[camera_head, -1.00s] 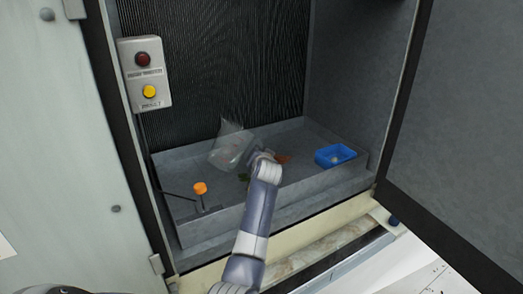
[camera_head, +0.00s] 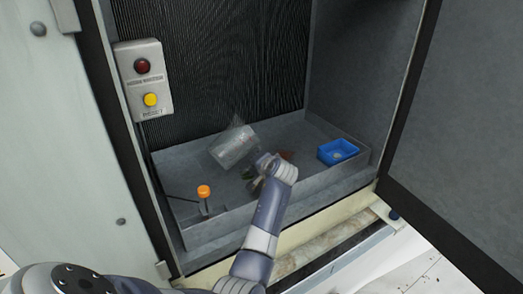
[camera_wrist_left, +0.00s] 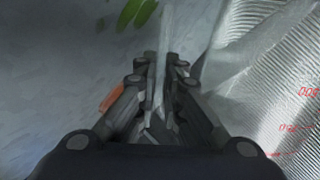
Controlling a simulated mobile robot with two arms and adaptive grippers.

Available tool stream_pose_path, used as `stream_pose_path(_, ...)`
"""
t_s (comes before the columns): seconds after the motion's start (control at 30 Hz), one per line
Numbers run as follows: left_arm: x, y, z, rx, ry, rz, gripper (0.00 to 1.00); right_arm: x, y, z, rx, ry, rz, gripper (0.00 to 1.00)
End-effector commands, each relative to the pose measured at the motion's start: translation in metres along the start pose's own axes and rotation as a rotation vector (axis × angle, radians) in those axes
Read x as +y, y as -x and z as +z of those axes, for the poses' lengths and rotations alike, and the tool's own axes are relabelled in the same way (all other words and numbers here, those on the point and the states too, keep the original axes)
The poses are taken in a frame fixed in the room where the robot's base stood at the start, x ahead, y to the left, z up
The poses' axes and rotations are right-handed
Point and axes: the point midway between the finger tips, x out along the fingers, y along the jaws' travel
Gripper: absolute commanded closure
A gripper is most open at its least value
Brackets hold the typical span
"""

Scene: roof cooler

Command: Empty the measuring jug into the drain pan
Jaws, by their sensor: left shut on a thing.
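The clear measuring jug (camera_head: 233,147) is held tilted, almost on its side, above the drain pan (camera_head: 305,190). My left gripper (camera_head: 262,168) is at its right side. In the left wrist view the jug wall (camera_wrist_left: 262,75) with red markings fills the right, and my left gripper (camera_wrist_left: 160,65) is shut on a pale strip that looks like its handle. Whether liquid is in the jug or flowing out cannot be told. The grey, shallow pan lies on the cabinet floor. My right gripper is not in view.
A blue tray (camera_head: 338,151) with a small pale thing inside sits at the pan's right. An orange-topped float (camera_head: 203,191) stands at front left. Green leaves (camera_wrist_left: 137,12) and an orange-brown leaf (camera_wrist_left: 112,97) lie in the pan. A switch box (camera_head: 143,80) hangs at left.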

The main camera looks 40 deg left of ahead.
Motion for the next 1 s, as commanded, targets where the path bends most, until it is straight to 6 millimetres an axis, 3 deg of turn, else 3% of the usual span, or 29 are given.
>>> stream_pose_path(1.0,0.0051,0.0065,0.0054,-0.044,-0.068,-0.012,1.00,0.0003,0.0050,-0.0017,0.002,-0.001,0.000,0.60)
